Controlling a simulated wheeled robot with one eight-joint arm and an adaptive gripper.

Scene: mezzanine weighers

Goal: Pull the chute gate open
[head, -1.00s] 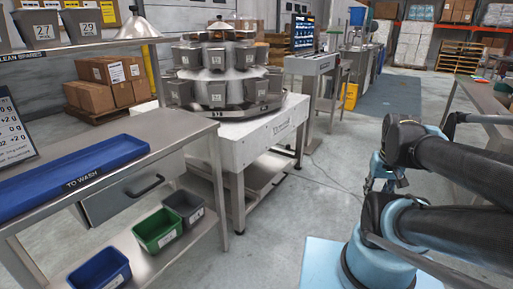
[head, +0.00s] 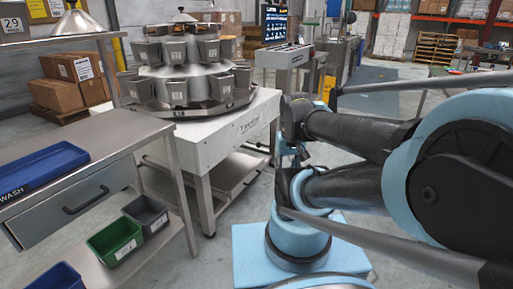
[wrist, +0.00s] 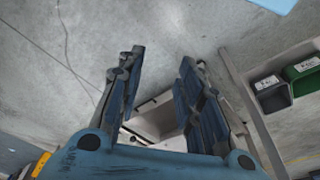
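I cannot make out a chute gate in either view. The weigher (head: 178,88), a grey tiered ring of buckets, stands on a white-topped table (head: 226,140) left of centre in the head view. My gripper (wrist: 162,60) shows in the wrist view with its two dark blue fingers apart and nothing between them. It hangs above the concrete floor, apart from any object. In the head view I cannot pick out the gripper, as my arm fills the right side.
A steel bench with a drawer (head: 62,200) and a blue tray (head: 38,168) stands at left. Green (head: 115,241) and grey (head: 147,213) bins sit on its lower shelf. A conveyor with a screen (head: 276,24) is behind. Floor between the weigher table and my base is clear.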

